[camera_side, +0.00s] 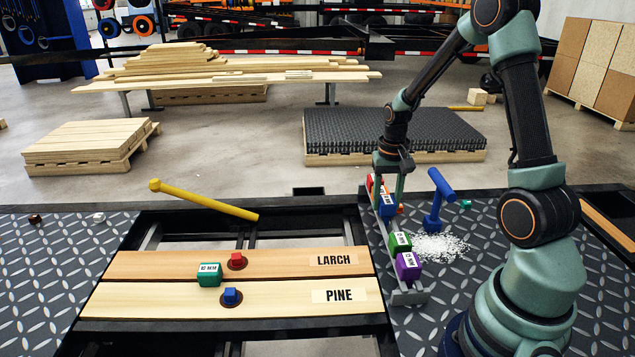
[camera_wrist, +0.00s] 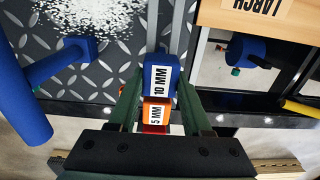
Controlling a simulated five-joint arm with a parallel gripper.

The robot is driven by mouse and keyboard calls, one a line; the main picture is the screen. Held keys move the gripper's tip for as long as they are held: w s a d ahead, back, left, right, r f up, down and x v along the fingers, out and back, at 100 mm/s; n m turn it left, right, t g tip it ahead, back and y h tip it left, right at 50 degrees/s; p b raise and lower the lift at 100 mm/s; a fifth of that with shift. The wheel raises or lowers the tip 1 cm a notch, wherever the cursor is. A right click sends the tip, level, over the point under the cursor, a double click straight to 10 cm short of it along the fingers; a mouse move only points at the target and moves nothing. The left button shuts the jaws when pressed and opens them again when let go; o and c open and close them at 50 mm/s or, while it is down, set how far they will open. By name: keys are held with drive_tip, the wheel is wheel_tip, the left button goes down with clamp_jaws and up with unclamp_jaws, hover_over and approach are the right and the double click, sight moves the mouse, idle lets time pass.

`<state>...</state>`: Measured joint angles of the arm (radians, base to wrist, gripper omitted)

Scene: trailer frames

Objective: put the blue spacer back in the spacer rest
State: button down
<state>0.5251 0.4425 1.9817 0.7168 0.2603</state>
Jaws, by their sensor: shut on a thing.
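The blue spacer (camera_side: 388,207), labelled 10 MM, is between the fingers of my gripper (camera_side: 390,190), which is shut on it. In the wrist view the blue spacer (camera_wrist: 160,72) lies in line with the two rails of the grey spacer rest (camera_wrist: 179,25). In the side view the spacer rest (camera_side: 410,298) runs along the plate's left edge. The blue spacer is over or in it, between the orange 5 MM spacer (camera_wrist: 155,113) and the green spacer (camera_side: 399,242). I cannot tell whether it touches the bottom of the rest. A purple spacer (camera_side: 408,266) sits at the near end.
A blue mallet-like tool (camera_side: 440,190) and white granules (camera_side: 440,247) are right of the rest.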

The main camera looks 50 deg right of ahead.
sight(387, 199)
drive_tip(key=shift+f, duration=0.55)
drive_tip(key=shift+c, duration=1.3)
unclamp_jaws()
wheel_tip(387, 199, up, 12)
drive_tip(key=s+a+r+n+t, duration=0.2)
drive_tip(key=a+r+n, duration=0.2)
drive_tip(key=a, duration=0.5)
drive_tip(key=s+a+r+n+t, duration=0.3)
drive_tip(key=a+r+n, duration=0.1)
drive_tip(key=a, duration=0.6)
drive_tip(key=shift+a+n+t, duration=0.3)
drive_tip(key=shift+n, duration=0.2)
